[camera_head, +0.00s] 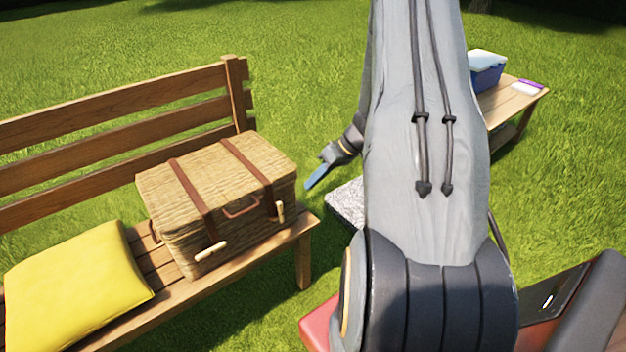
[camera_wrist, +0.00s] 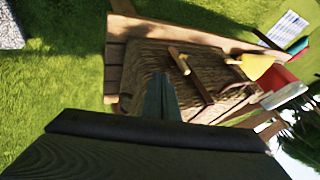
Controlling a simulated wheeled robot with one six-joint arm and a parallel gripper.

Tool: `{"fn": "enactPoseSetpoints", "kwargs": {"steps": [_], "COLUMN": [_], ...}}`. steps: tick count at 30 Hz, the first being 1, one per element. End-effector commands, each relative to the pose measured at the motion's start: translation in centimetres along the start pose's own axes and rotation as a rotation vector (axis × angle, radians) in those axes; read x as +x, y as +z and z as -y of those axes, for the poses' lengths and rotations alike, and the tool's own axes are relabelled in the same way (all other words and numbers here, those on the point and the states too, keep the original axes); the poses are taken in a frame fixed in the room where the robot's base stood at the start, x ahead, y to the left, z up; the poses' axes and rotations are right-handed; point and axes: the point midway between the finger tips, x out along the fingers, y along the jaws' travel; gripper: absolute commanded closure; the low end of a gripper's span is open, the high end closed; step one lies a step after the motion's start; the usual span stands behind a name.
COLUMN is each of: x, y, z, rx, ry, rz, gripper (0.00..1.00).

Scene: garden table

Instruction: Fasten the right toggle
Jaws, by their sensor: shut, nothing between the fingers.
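A wicker basket (camera_head: 222,187) with a shut lid and two brown straps sits on a wooden bench; it also shows in the wrist view (camera_wrist: 142,68). The right toggle (camera_head: 280,211), a pale peg, stands nearly upright at the right strap's front end. A pale peg, apparently this toggle, shows in the wrist view (camera_wrist: 180,61). The left toggle (camera_head: 210,251) lies nearly level at the left strap. My gripper (camera_head: 318,173) is shut and empty, to the right of the basket and apart from it. Its fingers (camera_wrist: 160,97) overlap the basket's side in the wrist view. Whether the right strap is caught is unclear.
A yellow cushion (camera_head: 78,277) lies on the bench (camera_head: 303,262) left of the basket. A slatted backrest (camera_head: 120,133) rises behind. A pale stone slab (camera_head: 345,203) lies on the grass. A low table (camera_head: 500,104) at the back right carries a blue box (camera_head: 487,75).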

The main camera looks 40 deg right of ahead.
Motion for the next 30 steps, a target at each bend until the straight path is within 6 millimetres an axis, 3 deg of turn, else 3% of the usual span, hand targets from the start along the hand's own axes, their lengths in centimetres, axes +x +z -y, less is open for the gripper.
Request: {"fn": "enactPoseSetpoints", "kwargs": {"steps": [10,18,30], "x": [6.9,8.0,8.3], "y": [0.1,0.0,0.0], "z": [0.1,3.1,3.6], "rx": [0.0,-0.001,0.0], "ry": [-0.002,0.0,0.0], "rz": [0.003,0.001,0.001], "gripper": [1.0,1.0,1.0]}}
